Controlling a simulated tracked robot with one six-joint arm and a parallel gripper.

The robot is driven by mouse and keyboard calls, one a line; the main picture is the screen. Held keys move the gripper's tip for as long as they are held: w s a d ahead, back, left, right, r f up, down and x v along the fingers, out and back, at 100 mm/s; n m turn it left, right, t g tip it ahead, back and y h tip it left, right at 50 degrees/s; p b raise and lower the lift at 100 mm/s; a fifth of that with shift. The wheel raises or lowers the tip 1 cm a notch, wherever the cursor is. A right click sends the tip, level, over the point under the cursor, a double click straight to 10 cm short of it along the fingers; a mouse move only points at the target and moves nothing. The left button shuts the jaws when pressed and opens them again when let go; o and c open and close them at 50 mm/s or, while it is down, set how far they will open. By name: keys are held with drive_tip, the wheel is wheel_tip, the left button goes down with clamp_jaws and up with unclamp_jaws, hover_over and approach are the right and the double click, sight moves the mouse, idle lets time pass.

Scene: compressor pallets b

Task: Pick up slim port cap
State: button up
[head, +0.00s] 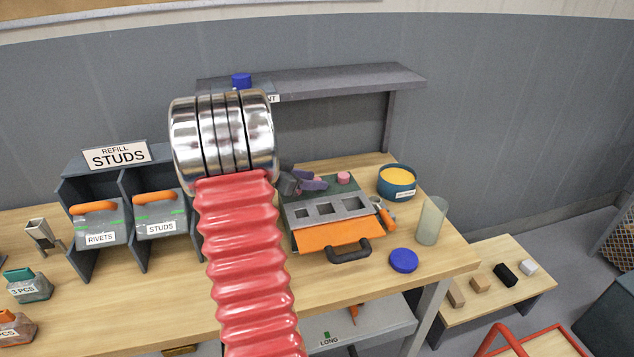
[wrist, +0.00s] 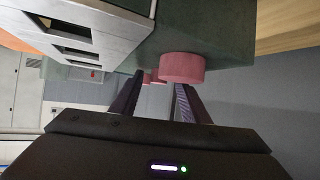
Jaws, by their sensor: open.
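A short pink round cap (head: 343,178) stands on the dark green rear part of the grey and orange unit on the bench. It is large in the wrist view (wrist: 182,68), against the green surface. A second, smaller pink piece (wrist: 152,77) shows partly behind it; I cannot tell what it is. My gripper (wrist: 158,84) is open, its two dark fingers pointing at the pink pieces. The larger cap overlaps the right fingertip in the picture; contact is unclear. In the head view my gripper (head: 318,182) is left of the cap, partly hidden by my arm.
The unit's slotted grey panel (head: 330,208) and black handle (head: 348,250) are in front. A blue disc (head: 403,261), a clear cup (head: 431,221) and a bowl (head: 396,184) stand to the right. A grey shelf (head: 340,80) overhangs behind, bearing a blue cap (head: 241,80).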

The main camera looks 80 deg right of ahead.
clamp_jaws()
idle(0.4)
drive_tip(key=shift+r, duration=0.15)
wheel_tip(320, 180, up, 10)
idle(0.5)
idle(0.4)
